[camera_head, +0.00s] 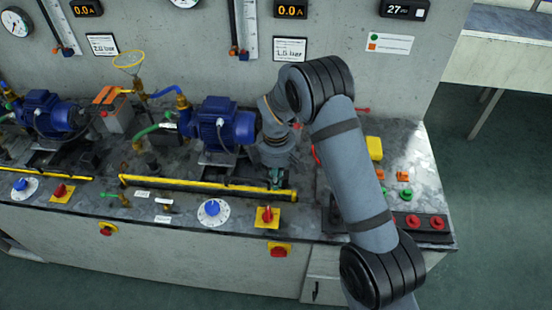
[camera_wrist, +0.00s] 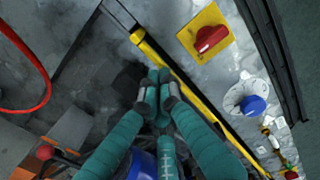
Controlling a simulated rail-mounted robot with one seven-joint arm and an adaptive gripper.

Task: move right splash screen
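The right splash screen shows as a long yellow edge bar (camera_head: 205,188) along the bench front, before the right pump. It also crosses the wrist view diagonally as a yellow bar (camera_wrist: 205,105). Any panel below the bar is hard to make out. My gripper (camera_head: 277,180) is low, just behind the bar's right end. In the wrist view its teal fingers (camera_wrist: 158,88) come together at the tips, right beside the bar on the pump side. I see nothing between the tips. Whether they touch the bar, I cannot tell.
The blue right pump (camera_head: 222,125) stands left of my gripper. A red switch on a yellow plate (camera_head: 267,216) and a blue-knobbed dial (camera_head: 213,211) lie before the bar. A red hose (camera_wrist: 45,75) curves at left in the wrist view. Red buttons (camera_head: 413,221) sit far right.

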